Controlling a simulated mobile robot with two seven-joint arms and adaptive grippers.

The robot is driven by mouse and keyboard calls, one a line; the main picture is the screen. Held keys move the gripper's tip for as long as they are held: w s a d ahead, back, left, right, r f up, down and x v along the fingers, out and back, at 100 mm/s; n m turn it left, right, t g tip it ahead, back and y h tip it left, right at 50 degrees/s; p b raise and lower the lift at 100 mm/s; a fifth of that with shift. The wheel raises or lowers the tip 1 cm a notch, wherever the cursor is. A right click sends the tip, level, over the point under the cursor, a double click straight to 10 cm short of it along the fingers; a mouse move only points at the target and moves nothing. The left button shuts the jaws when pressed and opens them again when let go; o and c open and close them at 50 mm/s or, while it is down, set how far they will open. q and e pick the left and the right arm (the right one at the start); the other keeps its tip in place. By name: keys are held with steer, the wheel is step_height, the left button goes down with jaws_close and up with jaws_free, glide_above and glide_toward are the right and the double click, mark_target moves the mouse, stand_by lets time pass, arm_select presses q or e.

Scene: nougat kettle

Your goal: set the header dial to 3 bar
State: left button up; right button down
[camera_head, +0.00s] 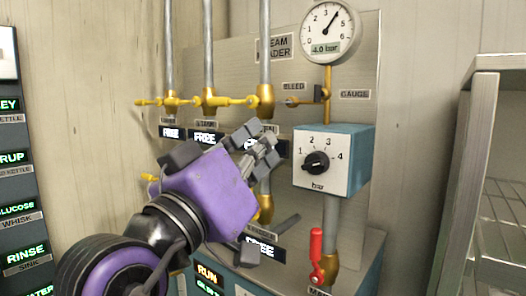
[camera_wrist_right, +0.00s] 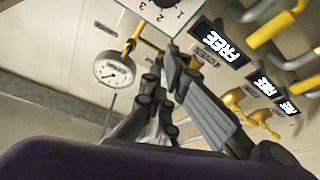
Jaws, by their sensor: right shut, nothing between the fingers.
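The header dial is a black knob (camera_head: 317,162) on a white-faced blue box (camera_head: 336,183) marked 1 to 4 and "bar". I cannot clearly read where its pointer sits. The round gauge (camera_head: 328,32) above it shows 4.0 bar. My right gripper (camera_head: 264,140) is shut and empty, left of the box and apart from the knob. In the right wrist view, the gripper's fingertips (camera_wrist_right: 162,66) are just below the box, whose face and knob (camera_wrist_right: 165,3) are cut by the top edge. The gauge (camera_wrist_right: 113,70) shows there too. My left gripper is out of view.
Vertical pipes with yellow valve handles (camera_head: 211,101) and lit FREE signs (camera_head: 205,138) stand behind my right arm. A red handle (camera_head: 316,248) is below the dial box. A metal rack (camera_head: 462,180) stands at the right. The wall between is clear.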

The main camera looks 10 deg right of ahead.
mark_target(315, 164)
steer(key=p+x, duration=0.2)
steer(key=x, duration=0.6)
steer(key=f, duration=0.2)
steer(key=s+f, duration=0.1)
steer(key=f, duration=0.1)
steer(key=shift+s+d+b, duration=0.2)
steer(key=shift+s+b, duration=0.05)
steer(key=shift+b, duration=0.05)
